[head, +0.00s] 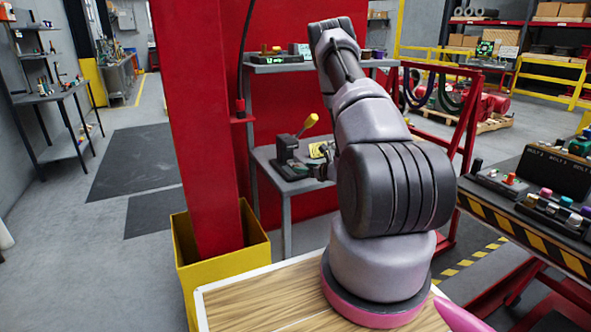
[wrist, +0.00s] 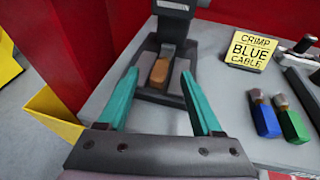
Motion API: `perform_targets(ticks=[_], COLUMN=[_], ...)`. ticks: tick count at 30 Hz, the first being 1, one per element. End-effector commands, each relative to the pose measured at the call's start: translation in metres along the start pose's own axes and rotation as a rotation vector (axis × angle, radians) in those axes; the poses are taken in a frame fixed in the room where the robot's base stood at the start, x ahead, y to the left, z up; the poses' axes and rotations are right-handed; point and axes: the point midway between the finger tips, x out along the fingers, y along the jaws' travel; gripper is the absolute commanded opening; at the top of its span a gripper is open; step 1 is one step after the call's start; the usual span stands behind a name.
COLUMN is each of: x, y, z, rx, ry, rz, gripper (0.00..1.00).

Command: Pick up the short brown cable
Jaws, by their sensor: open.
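The short brown cable (wrist: 160,72) has a brown end and a grey end. It lies in the dark bed of a crimping press (wrist: 172,8) in the wrist view. My gripper (wrist: 158,80) has two teal fingers, open, one on each side of the brown cable. I cannot tell whether they touch it. In the head view the press (head: 288,150) with its yellow-knobbed lever stands on a grey shelf. My gripper there is mostly hidden, and the cable cannot be made out.
A blue cable (wrist: 265,115) and a green cable (wrist: 290,118) lie on the shelf right of the press. A yellow sign (wrist: 251,50) reads "CRIMP BLUE CABLE". A red post (head: 195,110) in a yellow base (head: 225,262) stands left of the shelf.

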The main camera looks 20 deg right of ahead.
Motion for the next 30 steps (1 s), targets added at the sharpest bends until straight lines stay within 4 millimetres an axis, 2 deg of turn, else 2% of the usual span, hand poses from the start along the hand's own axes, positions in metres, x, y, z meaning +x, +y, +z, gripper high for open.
perform_targets(ticks=[3, 8, 17, 18, 22, 30], x=[0.019, 0.040, 0.045, 0.045, 0.045, 0.045], y=[-0.001, -0.002, -0.002, -0.002, -0.002, -0.001], z=[0.001, 0.001, 0.001, 0.001, 0.001, 0.001], rx=[-0.003, -0.004, -0.001, -0.001, -0.001, -0.001], ry=[-0.001, 0.000, 0.001, 0.001, 0.001, 0.001], rz=[0.004, 0.003, 0.002, 0.002, 0.002, 0.003], gripper=[0.67, 0.67, 0.67, 0.51, 0.02, 0.00])
